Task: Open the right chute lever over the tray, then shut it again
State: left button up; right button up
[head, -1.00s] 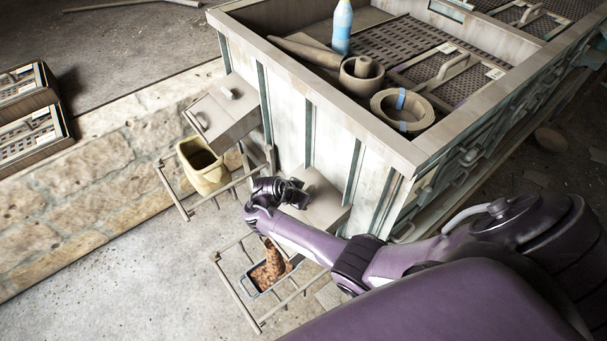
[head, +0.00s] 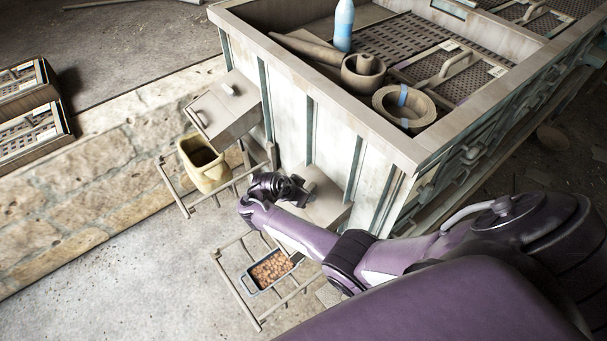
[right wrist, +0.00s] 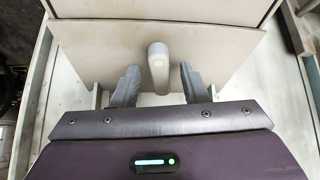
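The right chute (head: 325,203) is a pale box on the side of the big bin. Its lever (right wrist: 158,66) is a pale rounded handle, seen in the right wrist view. My right gripper (right wrist: 160,84) is open around the lever, with a finger on each side and gaps between. In the head view the right gripper (head: 296,188) is at the chute's front, and the lever is hidden there. Below, the tray (head: 247,285) sits on a wire rack and holds brown pieces (head: 272,268). No pieces are falling. My left gripper is not in view.
A left chute (head: 224,112) with its own lever (head: 229,89) juts from the bin. A yellowish pot (head: 204,168) stands on a rack below it. Roll-shaped parts and a blue bottle (head: 343,25) are on the bin's top. The floor left of the racks is clear.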

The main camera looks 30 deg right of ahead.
jog(key=w+p+v, duration=0.1)
jog(key=v, duration=0.6)
jog(key=shift+s+a+r, duration=0.3)
jog(key=shift+s, duration=0.2)
